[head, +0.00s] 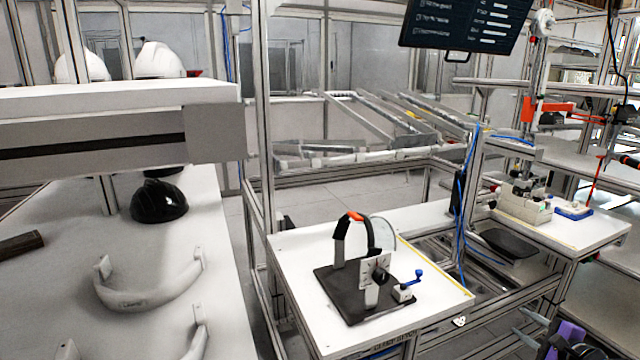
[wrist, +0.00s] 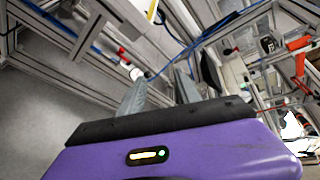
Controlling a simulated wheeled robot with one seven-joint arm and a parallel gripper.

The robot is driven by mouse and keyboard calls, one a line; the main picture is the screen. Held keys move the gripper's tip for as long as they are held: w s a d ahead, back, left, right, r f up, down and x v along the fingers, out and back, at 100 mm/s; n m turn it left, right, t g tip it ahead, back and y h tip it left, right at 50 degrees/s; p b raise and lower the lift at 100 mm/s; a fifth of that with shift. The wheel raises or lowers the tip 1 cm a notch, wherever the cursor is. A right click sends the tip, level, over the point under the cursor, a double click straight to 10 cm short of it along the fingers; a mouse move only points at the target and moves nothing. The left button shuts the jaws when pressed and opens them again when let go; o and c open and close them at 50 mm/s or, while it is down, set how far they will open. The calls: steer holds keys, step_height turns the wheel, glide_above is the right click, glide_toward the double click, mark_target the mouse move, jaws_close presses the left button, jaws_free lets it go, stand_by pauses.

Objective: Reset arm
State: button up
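My gripper (wrist: 160,82) shows in the wrist view as a purple body with a black bar and two grey fingers. The fingers stand apart with nothing held between them. In the head view only a purple and dark part of my arm (head: 568,338) shows at the bottom right corner, to the right of the fixture table and apart from it.
A white table (head: 440,288) carries a black fixture (head: 345,292) with a curved visor and a blue-handled clamp (head: 408,287). A black helmet shell (head: 159,201) and white curved parts (head: 150,296) lie on the left bench. White helmets (head: 160,60) stand on the shelf. A right table (head: 590,233) holds small devices.

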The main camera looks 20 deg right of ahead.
steer(key=s+a+f+n+g+h, duration=0.1)
steer(key=s+a+f+n+h, duration=0.1)
steer(key=s+a+n, duration=0.4)
steer(key=s+a+f+n+h, duration=0.25)
steer(key=s+a+n, duration=0.2)
steer(key=a, duration=0.25)
steer(key=s+a+r+n+t+y, duration=0.1)
steer(key=s+a+r+n, duration=0.35)
steer(key=a, duration=0.45)
steer(key=s+a+r+n+t+y, duration=0.1)
steer(key=s+a+r+n+t, duration=0.25)
steer(key=a, duration=0.55)
steer(key=s+a+r+n+g+y, duration=0.1)
steer(key=s+a+r+n+y, duration=0.2)
steer(key=s+a, duration=0.45)
steer(key=s+a+n+g+y, duration=0.1)
steer(key=s+a+n+y, duration=0.2)
steer(key=s+a, duration=0.6)
steer(key=shift+a+r+n, duration=0.25)
steer(key=shift+a+n, duration=0.5)
steer(key=shift+a, duration=0.05)
steer(key=shift+g, duration=0.25)
